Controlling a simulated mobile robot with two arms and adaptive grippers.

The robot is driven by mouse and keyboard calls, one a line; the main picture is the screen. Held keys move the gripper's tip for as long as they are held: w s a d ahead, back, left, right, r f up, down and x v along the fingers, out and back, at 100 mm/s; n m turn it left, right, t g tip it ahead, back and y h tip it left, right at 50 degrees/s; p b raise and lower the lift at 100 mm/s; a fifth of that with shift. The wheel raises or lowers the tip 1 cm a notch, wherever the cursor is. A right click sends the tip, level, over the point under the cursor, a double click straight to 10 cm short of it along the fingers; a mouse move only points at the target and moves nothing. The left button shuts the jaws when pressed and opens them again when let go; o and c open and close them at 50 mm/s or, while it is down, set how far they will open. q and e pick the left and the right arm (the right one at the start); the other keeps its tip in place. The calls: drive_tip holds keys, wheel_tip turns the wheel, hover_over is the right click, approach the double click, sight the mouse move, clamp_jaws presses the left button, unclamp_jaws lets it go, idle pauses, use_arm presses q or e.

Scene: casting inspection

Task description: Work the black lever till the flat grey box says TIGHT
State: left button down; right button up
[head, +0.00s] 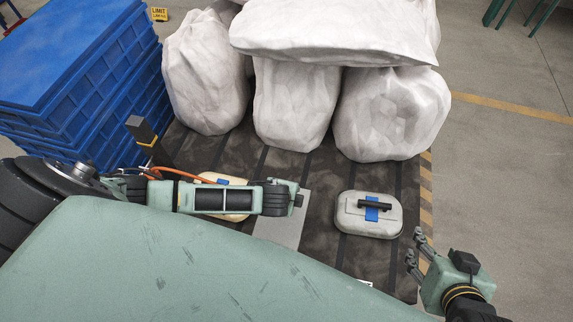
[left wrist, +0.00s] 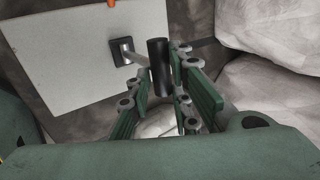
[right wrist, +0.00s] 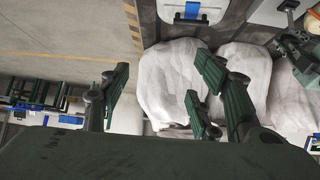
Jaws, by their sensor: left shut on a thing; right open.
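The black lever (left wrist: 159,68) stands out from a square black mount on the flat grey box (left wrist: 70,75) in the left wrist view. No word is readable on the visible face of the box. My left gripper (left wrist: 172,88) has its green fingers on either side of the lever's black grip and is shut on it. In the head view the left gripper (head: 298,196) is over a light grey panel (head: 283,226), probably the same box; the lever is hidden there. My right gripper (head: 412,255) is open and empty at the right, also in the right wrist view (right wrist: 160,95).
White wrapped sacks (head: 295,105) are piled behind. Blue crates (head: 85,80) are stacked at the left. A pale case (head: 350,222) with a black handle and blue strip stands right of the panel. A cream case (head: 232,216) is partly behind my left arm. Open floor lies right.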

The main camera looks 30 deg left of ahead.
use_arm(q)
drive_tip(key=s+d+f+t+p, duration=0.1)
drive_tip(key=s+p, duration=0.3)
drive_tip(key=s, duration=0.2)
drive_tip(key=shift+d+f+t, duration=0.3)
drive_tip(key=shift+f+t, duration=0.05)
drive_tip(key=shift+t, duration=0.05)
use_arm(e)
drive_tip(key=s+d+f+g, duration=0.1)
drive_tip(key=s+f+g, duration=0.1)
drive_tip(key=s, duration=0.2)
drive_tip(key=s+d+f+g+h, duration=0.1)
drive_tip(key=s+d+f+g, duration=0.1)
drive_tip(key=s, duration=0.3)
drive_tip(key=shift+g, duration=0.6)
drive_tip(key=shift+s, duration=0.1)
use_arm(q)
drive_tip(key=c, duration=1.7)
unclamp_jaws()
drive_tip(key=shift+w, duration=0.15)
drive_tip(key=shift+o, duration=0.2)
drive_tip(key=shift+r, duration=0.1)
